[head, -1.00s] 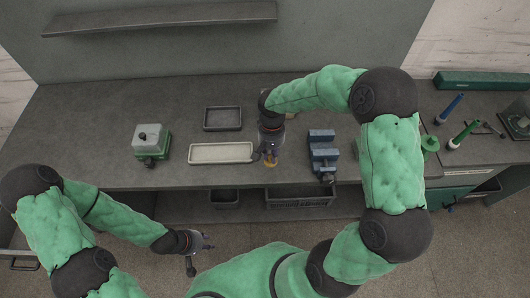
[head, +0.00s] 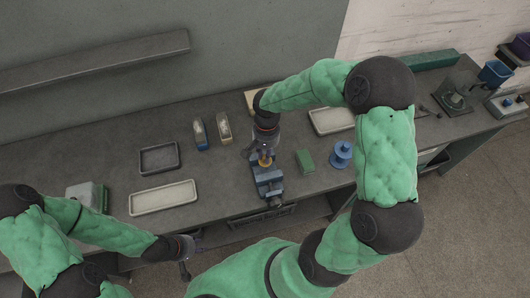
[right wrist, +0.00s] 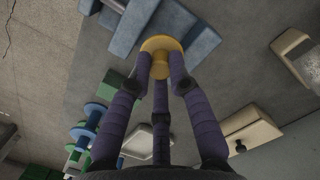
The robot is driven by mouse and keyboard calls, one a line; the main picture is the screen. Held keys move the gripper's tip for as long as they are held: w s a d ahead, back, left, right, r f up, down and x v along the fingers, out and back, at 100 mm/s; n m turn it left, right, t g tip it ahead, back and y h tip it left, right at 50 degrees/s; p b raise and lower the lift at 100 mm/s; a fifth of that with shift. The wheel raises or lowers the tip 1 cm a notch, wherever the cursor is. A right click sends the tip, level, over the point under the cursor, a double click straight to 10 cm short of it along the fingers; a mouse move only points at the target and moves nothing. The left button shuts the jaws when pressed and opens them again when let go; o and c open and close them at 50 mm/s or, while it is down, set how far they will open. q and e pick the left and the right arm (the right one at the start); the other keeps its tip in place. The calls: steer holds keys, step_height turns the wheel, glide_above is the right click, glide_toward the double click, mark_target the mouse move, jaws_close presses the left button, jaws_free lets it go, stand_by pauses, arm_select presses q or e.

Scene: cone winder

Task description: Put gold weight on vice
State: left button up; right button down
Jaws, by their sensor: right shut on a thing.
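The gold weight (head: 265,161) is a small yellow disc-shaped piece held at the tips of my right gripper (head: 265,152). In the right wrist view, several purple fingers close around the gold weight (right wrist: 160,45). The blue vice (head: 269,188) stands near the bench's front edge, directly below the weight in the head view. The vice's blue blocks (right wrist: 137,25) show behind and on both sides of the weight in the right wrist view. I cannot tell whether weight and vice touch. My left gripper (head: 191,247) hangs low in front of the bench; its fingers are too small to judge.
A cream tray (head: 164,198) and dark tray (head: 159,158) lie left of the vice. A green block (head: 305,161) and blue spool (head: 341,154) stand close on its right. Two small boxes, one here (head: 200,135), stand behind left. Bare bench (head: 225,165) lies between.

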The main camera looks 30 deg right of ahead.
steer(key=shift+f+b, duration=1.9)
steer(key=shift+f, duration=1.05)
steer(key=shift+f+b, duration=0.45)
steer(key=shift+f, duration=0.1)
steer(key=c, duration=1.1)
jaws_free()
